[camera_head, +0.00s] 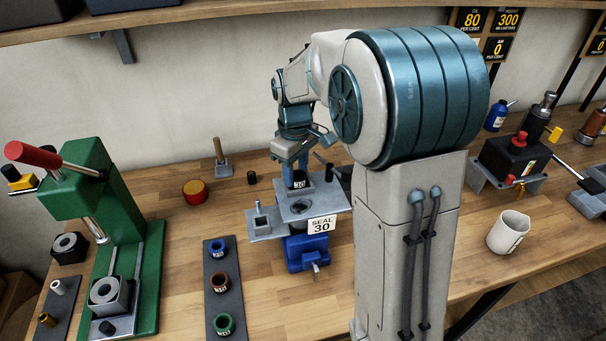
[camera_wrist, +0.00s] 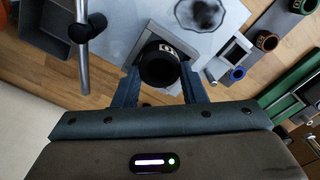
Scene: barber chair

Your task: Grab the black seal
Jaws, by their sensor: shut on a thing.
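The black seal (camera_head: 301,183), a short ring marked 30, is at the back of the grey metal fixture plate (camera_head: 303,208). My gripper (camera_head: 299,180) comes down from above with its fingers on either side of the seal. In the wrist view the seal (camera_wrist: 159,68) sits between the two blue-grey fingertips of my gripper (camera_wrist: 160,76), and I am shut on it. A square grey holder (camera_wrist: 147,38) lies just behind the seal; I cannot tell whether the seal still rests in it.
A "SEAL 30" card (camera_head: 321,225) and a blue vise (camera_head: 305,254) are at the fixture's front. A dark strip (camera_head: 209,276) with blue, brown and green rings lies to the left. A green press (camera_head: 130,235) stands farther left. A white mug (camera_head: 507,233) is at right.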

